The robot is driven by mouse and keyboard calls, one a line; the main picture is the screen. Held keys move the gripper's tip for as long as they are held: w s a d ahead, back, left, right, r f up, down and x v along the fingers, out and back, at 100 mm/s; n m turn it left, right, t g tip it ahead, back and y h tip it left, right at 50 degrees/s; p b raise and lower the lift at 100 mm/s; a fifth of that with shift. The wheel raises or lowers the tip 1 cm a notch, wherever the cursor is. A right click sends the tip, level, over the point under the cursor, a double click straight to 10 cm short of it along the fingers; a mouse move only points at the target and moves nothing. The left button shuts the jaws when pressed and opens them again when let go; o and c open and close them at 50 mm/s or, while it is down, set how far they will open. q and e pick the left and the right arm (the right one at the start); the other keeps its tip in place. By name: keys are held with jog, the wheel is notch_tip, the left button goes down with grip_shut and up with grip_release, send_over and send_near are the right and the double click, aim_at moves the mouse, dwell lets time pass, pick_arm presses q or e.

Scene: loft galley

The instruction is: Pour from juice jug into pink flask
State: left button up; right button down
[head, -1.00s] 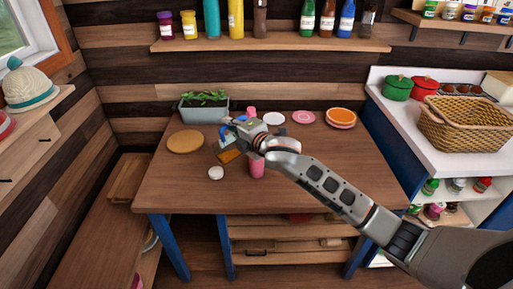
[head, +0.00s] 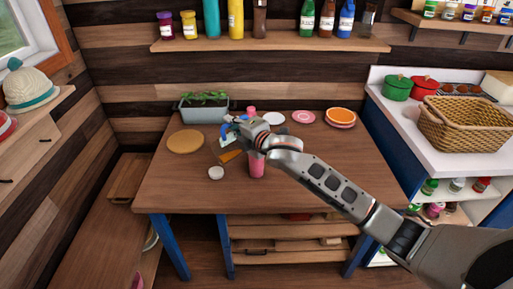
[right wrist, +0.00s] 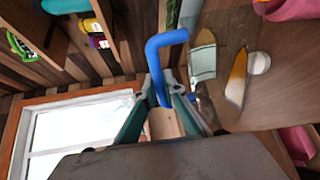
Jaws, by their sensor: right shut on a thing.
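The juice jug (head: 230,156) is clear with orange juice low in it and a blue handle. It is tilted above the table, left of the pink flask (head: 257,169). My right gripper (head: 234,127) is shut on its handle. The right wrist view shows the blue handle (right wrist: 165,45) between the fingers (right wrist: 160,100) and the slanted orange juice (right wrist: 237,77). My arm hides the middle of the flask. A pink tip (head: 251,110) shows above the arm; I cannot tell if it belongs to the flask. No stream of juice is visible. My left gripper is out of view.
The wooden table (head: 185,195) also holds a planter (head: 203,114), a round tan board (head: 185,142), a white disc (head: 216,172), a white plate (head: 273,118), a pink plate (head: 303,117) and an orange plate (head: 341,116). The front right of the table is clear.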

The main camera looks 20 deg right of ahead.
jog(key=shift+w+d+r, duration=0.1)
jog(key=shift+d+r, duration=0.15)
dwell(0.8)
